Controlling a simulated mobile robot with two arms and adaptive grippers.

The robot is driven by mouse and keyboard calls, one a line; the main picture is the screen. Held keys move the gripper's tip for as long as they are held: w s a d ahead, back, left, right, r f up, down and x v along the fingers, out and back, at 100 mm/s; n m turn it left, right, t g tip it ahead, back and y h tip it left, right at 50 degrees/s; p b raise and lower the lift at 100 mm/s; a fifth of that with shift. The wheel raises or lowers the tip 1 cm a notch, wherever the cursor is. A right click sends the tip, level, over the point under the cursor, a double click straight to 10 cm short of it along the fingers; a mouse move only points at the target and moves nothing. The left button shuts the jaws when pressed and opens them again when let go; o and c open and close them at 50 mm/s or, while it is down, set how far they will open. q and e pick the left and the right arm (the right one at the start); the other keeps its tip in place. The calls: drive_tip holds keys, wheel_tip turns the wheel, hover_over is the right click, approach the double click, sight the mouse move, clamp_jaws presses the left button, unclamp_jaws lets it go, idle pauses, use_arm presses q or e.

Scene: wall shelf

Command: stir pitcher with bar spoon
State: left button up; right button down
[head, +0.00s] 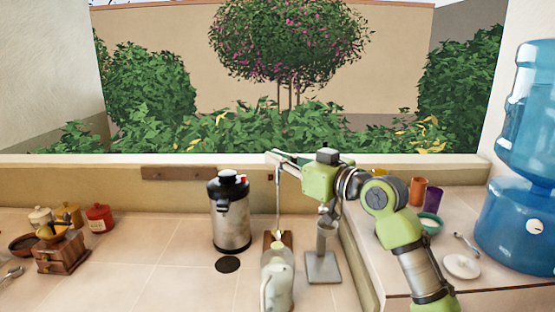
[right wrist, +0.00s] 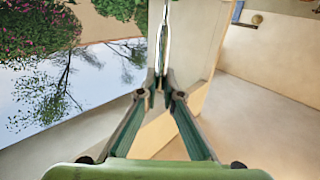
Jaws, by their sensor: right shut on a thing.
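My right gripper (head: 277,157) is shut on the upper part of the thin metal bar spoon (head: 278,200), which hangs nearly upright. In the right wrist view the gripper's fingertips (right wrist: 160,92) close around the bar spoon (right wrist: 162,45). The pale pitcher (head: 277,284) stands on the counter below, near the front. The spoon's lower end meets the pitcher's mouth in the picture. I cannot tell whether it is inside, above or behind the rim. My left gripper is not in view.
A metal dispenser (head: 230,222) stands left of the pitcher. A grey stand with a cup (head: 325,265) is close on its right, and a wooden block (head: 287,238) shows behind it. A coffee grinder (head: 62,255) is far left. A blue water cooler (head: 520,215) is far right.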

drive_tip(key=shift+a+f+b, duration=0.1)
drive_tip(key=shift+f+b, duration=0.25)
drive_tip(key=shift+f, duration=0.2)
drive_tip(key=b, duration=0.4)
hover_over(278, 210)
drive_tip(key=shift+w+f, duration=0.15)
drive_tip(key=shift+f, duration=2.5)
drive_tip(key=shift+f+b, duration=2.2)
drive_tip(key=shift+f, duration=1.3)
